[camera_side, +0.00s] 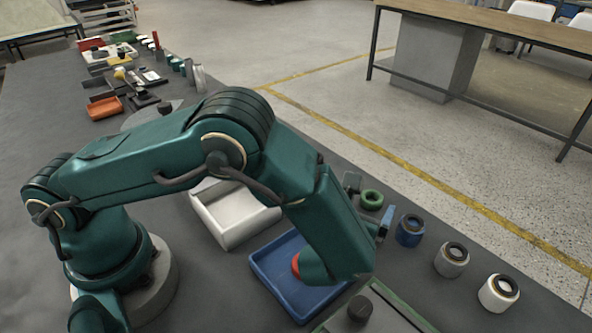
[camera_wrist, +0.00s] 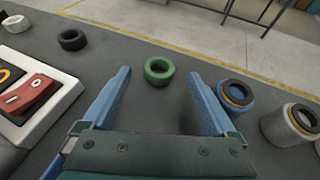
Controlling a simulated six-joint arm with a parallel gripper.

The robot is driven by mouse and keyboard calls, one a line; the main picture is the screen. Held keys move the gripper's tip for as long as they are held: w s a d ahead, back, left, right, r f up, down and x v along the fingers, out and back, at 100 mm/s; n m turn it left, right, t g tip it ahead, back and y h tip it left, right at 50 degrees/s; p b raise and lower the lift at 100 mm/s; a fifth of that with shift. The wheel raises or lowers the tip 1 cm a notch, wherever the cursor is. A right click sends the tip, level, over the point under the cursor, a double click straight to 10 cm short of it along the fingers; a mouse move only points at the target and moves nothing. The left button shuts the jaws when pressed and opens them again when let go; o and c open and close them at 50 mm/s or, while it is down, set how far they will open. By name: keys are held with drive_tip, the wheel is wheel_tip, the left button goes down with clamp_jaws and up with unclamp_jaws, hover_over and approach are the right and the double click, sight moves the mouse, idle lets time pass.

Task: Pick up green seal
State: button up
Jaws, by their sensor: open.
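The green seal (camera_side: 371,199) is a small thick ring lying flat on the dark bench, beyond my gripper in the side view. In the wrist view the green seal (camera_wrist: 159,71) sits near the middle, between the tips of my two blue fingers as seen in the picture. My gripper (camera_wrist: 160,76) is open and empty, with its fingers wide apart. The seal appears to lie on the bench ahead of the fingers, and I see no contact. In the side view my arm hides most of the gripper; a blue finger (camera_side: 386,221) shows.
A blue pot (camera_wrist: 236,96) with a dark ring on top stands close to the right finger. Two pale pots, one grey (camera_side: 452,259) and one white (camera_side: 498,293), stand farther right. A black ring (camera_wrist: 73,40) lies left of the seal. A blue tray (camera_side: 262,262) lies beside my arm.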

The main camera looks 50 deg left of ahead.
sight(371, 198)
drive_tip(key=shift+x, duration=1.7)
drive_tip(key=c, duration=1.4)
drive_tip(key=shift+c, duration=0.2)
drive_tip(key=shift+r, duration=0.1)
